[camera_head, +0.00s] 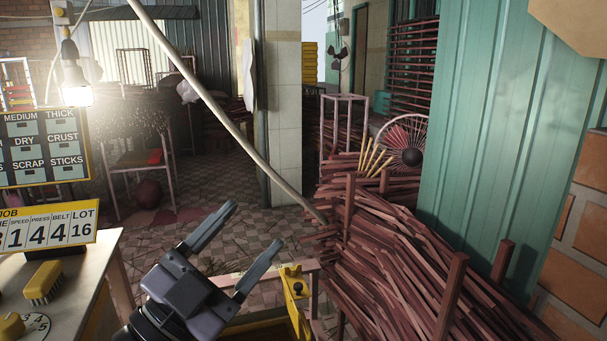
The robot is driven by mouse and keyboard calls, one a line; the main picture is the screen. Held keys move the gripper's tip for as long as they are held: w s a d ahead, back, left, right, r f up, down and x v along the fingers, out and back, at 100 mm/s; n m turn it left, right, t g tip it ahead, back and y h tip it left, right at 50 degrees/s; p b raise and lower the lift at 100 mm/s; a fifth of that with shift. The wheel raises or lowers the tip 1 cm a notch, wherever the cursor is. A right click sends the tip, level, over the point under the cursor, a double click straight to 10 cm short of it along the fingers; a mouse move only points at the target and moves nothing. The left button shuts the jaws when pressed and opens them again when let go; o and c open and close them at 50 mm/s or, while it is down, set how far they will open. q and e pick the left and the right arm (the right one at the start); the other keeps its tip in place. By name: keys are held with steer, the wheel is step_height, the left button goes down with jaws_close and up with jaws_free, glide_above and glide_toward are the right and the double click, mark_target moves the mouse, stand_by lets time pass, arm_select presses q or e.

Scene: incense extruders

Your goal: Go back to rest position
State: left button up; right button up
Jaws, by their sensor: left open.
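My left gripper (243,239) is low in the middle of the head view, its dark body tilted and its two grey fingers pointing up and to the right. The fingers are spread wide apart with nothing between them. It is above the floor, to the right of the white-topped table. My right gripper is not in view.
The table (86,264) at lower left bears a yellow brush (44,282) and a number sign (48,229). A yellow bracket (294,287) stands right of my gripper. A large pile of reddish sticks (400,262) fills the right, beside a green metal wall (497,140). Tiled floor (225,180) lies open beyond.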

arm_select(q)
steer(key=s+a+f+n+g+y, duration=0.1)
steer(key=a+f+n+y, duration=0.35)
steer(key=f, duration=0.25)
steer(key=a+f+n+g+y, duration=0.25)
steer(key=f+n+y, duration=0.2)
steer(key=f, duration=0.35)
steer(key=s+a+f+n+y, duration=0.1)
steer(key=a+f+n+y, duration=0.2)
steer(key=a+f+y, duration=0.3)
steer(key=s+a+f+n+g, duration=0.25)
steer(key=s+f+g, duration=0.85)
steer(key=s+f, duration=0.6)
steer(key=w+d+f+t+h, duration=0.1)
steer(key=w+d+f+t, duration=0.1)
steer(key=w+f+t, duration=0.2)
steer(key=shift+w+d+f+m+t, duration=0.25)
steer(key=shift+f+m+t, duration=0.1)
steer(key=shift+f+t, duration=1.3)
